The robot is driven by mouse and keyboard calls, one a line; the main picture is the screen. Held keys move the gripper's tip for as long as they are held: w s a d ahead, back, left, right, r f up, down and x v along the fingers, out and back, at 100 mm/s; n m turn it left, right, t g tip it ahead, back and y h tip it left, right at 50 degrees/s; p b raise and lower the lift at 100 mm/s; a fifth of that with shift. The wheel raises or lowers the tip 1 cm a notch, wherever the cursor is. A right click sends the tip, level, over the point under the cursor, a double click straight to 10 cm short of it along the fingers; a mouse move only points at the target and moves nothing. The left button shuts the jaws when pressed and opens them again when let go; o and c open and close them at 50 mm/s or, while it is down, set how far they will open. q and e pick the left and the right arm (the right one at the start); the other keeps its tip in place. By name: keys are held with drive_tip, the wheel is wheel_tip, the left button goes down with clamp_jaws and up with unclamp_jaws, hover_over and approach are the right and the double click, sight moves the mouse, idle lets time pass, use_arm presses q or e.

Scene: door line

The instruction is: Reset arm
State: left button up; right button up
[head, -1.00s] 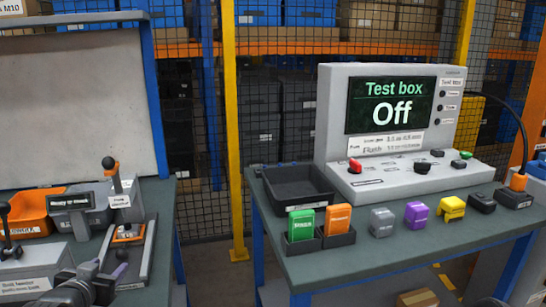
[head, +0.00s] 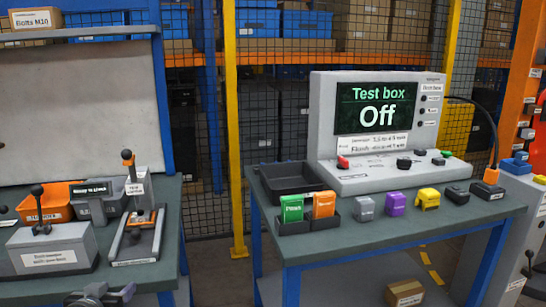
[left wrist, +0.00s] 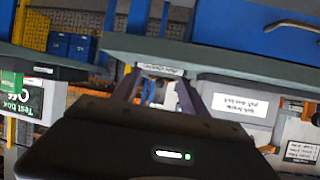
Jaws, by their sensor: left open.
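My left gripper (head: 105,295) shows at the bottom left edge of the head view, just in front of the left bench (head: 160,275). Most of the arm is cut off by the frame. In the left wrist view its two fingers (left wrist: 155,92) stand apart with nothing between them, and the scene looks upside down. My right gripper is not in view.
The left bench carries a grey fixture (head: 52,250), a lever stand (head: 138,235) and an orange bin (head: 45,205). The right bench (head: 400,228) holds a test box (head: 322,120) reading "Off", a black tray (head: 290,180) and several coloured blocks. Floor shows between the benches.

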use_arm(q)
drive_tip(key=s+d+f+n+g+h+p, duration=0.1)
drive_tip(key=s+d+f+g+h+p, duration=0.15)
drive_tip(key=d+f, duration=0.6)
drive_tip(key=s+d+f+g+h+p, duration=0.2)
drive_tip(key=d+f+g, duration=0.1)
drive_tip(key=d+f, duration=0.6)
drive_tip(key=s+d+f+g+p, duration=0.2)
drive_tip(key=s+d+f, duration=0.1)
drive_tip(key=s+d, duration=0.2)
drive_tip(key=s+d+f+g+h+p, duration=0.1)
drive_tip(key=s+d+f+g+p, duration=0.1)
drive_tip(key=s+d, duration=0.4)
drive_tip(key=s+d+f+m+g+h+p, duration=0.1)
drive_tip(key=s+d+f+g+p, duration=0.1)
drive_tip(key=s+d+f, duration=0.3)
drive_tip(key=s, duration=0.4)
drive_tip(key=shift+s+d+g, duration=0.35)
drive_tip(key=shift+s, duration=0.05)
